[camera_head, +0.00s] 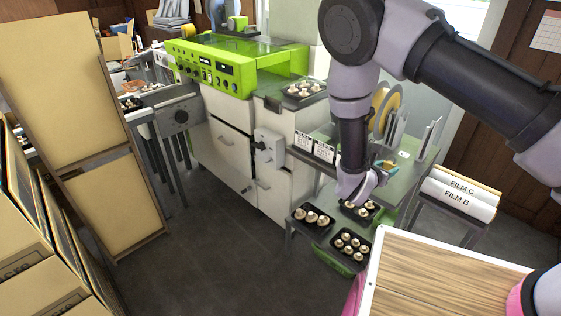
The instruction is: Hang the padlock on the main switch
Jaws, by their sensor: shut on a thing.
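A light grey switch box (270,148) with a dark handle sits on the side of the white machine cabinet and looks like the main switch. My gripper (362,194) points down beside the green-topped table, just above a black tray of mushrooms (358,210). It is to the right of and lower than the switch box, well apart from it. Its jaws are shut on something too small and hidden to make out. I cannot pick out the padlock anywhere.
The green-fronted machine (212,68) stands behind. More mushroom trays (312,217) lie on a low shelf. A small yellow and teal item (386,167) lies by my wrist. Floor between is clear.

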